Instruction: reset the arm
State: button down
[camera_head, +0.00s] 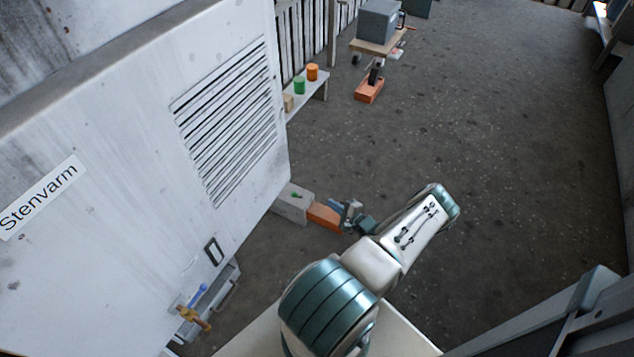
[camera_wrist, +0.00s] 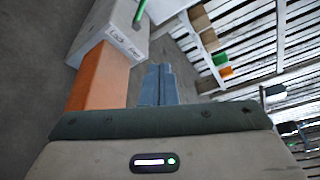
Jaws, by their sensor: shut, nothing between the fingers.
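My arm reaches out from the bottom middle of the head view and bends back toward the cabinet. My gripper (camera_head: 337,205) is low over the floor, beside an orange box. Its blue-grey fingers also show in the wrist view (camera_wrist: 158,84), together and with nothing between them. The orange box (camera_head: 323,217) adjoins a light grey box (camera_head: 291,204) with a green piece on top. In the wrist view the orange box (camera_wrist: 100,78) and the lettered grey box (camera_wrist: 112,32) are left of the fingers. I cannot tell whether the gripper touches the orange box.
A large white cabinet (camera_head: 130,140) labelled Stenvarm fills the left, with a ledge (camera_head: 222,290) holding a blue and a brass-coloured tool. A low shelf (camera_head: 308,100) holds green and orange cylinders. A cart (camera_head: 376,46) and an orange bin (camera_head: 368,92) stand farther back. Open floor lies right.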

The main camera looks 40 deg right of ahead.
jog(key=w+a+r+n+g+y+p, duration=0.4)
jog(key=a+r, duration=0.3)
jog(key=r, duration=0.8)
jog(key=w+a+r+n+g+y+p, duration=0.25)
jog(key=a+r+n+g+p, duration=0.3)
jog(key=r, duration=1.05)
jog(key=w+a+r+n+g+y+p, duration=0.3)
jog(key=a+r+n, duration=0.4)
jog(key=r, duration=0.8)
jog(key=s+a+r+n+g+h+p, duration=0.2)
jog(key=s+a+r+h+p, duration=0.15)
jog(key=a+r, duration=0.55)
jog(key=s+a+r+n+g+h+p, duration=0.1)
jog(key=s+a+r+h+p, duration=0.25)
jog(key=r, duration=0.85)
jog(key=s+a+r+n+t+h+p, duration=0.1)
jog(key=s+a+r+n+p, duration=0.1)
jog(key=s+r+p, duration=0.3)
jog(key=s+a+r+n+t+h+p, duration=0.1)
jog(key=s+a+r+p, duration=0.3)
jog(key=s+r, duration=0.4)
notch_tip(320, 180, up, 4)
jog(key=shift+a+f+n+h+p, duration=0.15)
jog(key=shift+f+n+h+p, duration=0.05)
jog(key=shift+n+h+p, duration=0.2)
